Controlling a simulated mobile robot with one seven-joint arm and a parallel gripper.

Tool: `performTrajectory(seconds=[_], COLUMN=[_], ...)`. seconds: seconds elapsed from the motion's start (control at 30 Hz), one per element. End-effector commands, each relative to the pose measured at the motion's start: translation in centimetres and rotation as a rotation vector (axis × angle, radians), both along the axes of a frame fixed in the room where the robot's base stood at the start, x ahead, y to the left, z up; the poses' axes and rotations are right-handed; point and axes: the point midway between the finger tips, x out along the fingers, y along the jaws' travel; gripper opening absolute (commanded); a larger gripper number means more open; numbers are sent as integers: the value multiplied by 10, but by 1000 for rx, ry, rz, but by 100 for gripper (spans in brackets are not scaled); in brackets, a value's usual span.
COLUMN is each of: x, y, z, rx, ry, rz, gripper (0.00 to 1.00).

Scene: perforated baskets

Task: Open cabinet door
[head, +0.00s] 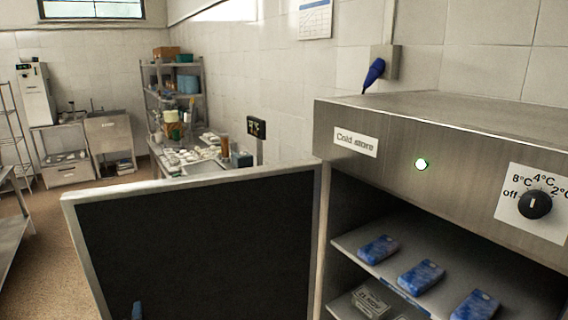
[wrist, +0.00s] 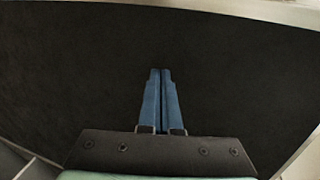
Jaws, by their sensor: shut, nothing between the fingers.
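The cabinet (head: 480,125) is a steel unit labelled "Cold store" at the right of the head view. Its door (head: 190,178), a dark panel with a pale metal frame, stands wide open, swung out to the left. My gripper (wrist: 160,72) has its two blue fingers shut together and empty in the wrist view, in front of the dark door panel (wrist: 230,80). I cannot tell whether the fingertips touch the panel. In the head view only a small blue part of the gripper (head: 137,311) shows at the bottom, before the door. No handle is in view.
A cluttered bench and rack (head: 174,95) stand behind the door. Open floor (head: 45,250) lies left.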

Motion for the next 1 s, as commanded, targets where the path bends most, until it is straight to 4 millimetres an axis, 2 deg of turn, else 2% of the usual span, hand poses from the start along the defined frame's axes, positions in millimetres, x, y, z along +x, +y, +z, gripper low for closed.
performTrajectory(seconds=[0.07, 1.0], x=[-8, -101], y=[-3, -46], z=[7, 26], rx=[-2, -1], ry=[1, 0], rz=[1, 1], gripper=[0, 0])
